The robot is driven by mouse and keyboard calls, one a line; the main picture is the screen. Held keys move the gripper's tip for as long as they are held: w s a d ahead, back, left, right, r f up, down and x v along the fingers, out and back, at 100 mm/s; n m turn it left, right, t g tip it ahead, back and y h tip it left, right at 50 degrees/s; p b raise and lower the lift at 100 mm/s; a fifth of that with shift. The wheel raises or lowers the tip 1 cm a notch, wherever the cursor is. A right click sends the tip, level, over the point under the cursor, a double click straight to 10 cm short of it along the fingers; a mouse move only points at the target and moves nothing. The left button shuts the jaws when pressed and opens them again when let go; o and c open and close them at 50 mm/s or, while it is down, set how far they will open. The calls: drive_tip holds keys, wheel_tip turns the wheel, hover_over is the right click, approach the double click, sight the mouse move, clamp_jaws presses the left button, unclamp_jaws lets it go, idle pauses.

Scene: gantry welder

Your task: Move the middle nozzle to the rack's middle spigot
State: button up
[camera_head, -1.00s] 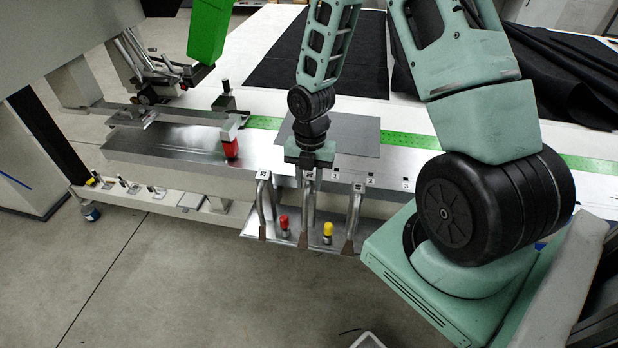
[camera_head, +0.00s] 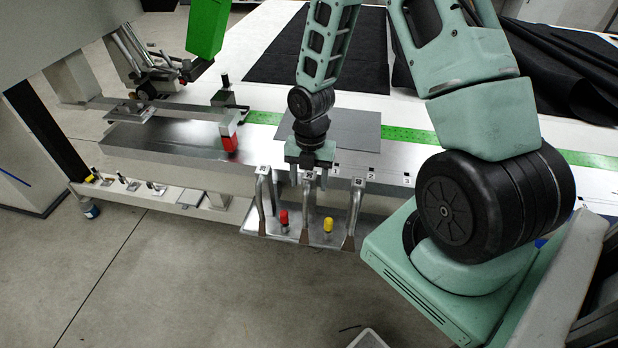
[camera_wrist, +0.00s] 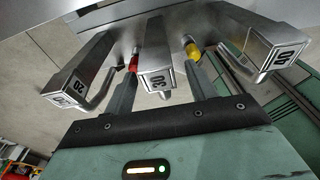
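Three bent metal nozzles stand in a row at a metal plate (camera_head: 275,232) on the front of the table. The middle nozzle (camera_head: 307,212) is marked 30 in the wrist view (camera_wrist: 158,70). The left nozzle (camera_wrist: 80,75) and the right nozzle (camera_wrist: 262,45) flank it. My gripper (camera_head: 310,180) is over the middle nozzle's top from above. In the wrist view my gripper's fingers (camera_wrist: 162,85) stand one on each side of this nozzle, with gaps visible, so it looks open. I cannot surely identify the rack's middle spigot.
A red-capped peg (camera_head: 284,217) and a yellow-capped peg (camera_head: 327,226) stand between the nozzles. A low ledge (camera_head: 185,207) with several small upright fittings runs at the left.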

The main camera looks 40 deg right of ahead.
wheel_tip(320, 180, up, 17)
drive_tip(key=w+d, duration=0.1)
drive_tip(key=shift+w+d+r, duration=0.15)
drive_tip(key=shift+d, duration=0.15)
drive_tip(key=s+a+m+b, duration=0.2)
drive_tip(key=s+a+m, duration=0.7)
drive_tip(key=a, duration=0.3)
drive_tip(key=s+a+m+b, duration=0.1)
drive_tip(key=s+a+m, duration=0.7)
drive_tip(key=s+a, duration=0.2)
drive_tip(key=shift+a+r+m+t+h+b, duration=0.3)
drive_tip(key=shift+a+m+t+b, duration=0.1)
drive_tip(key=shift+a, duration=0.7)
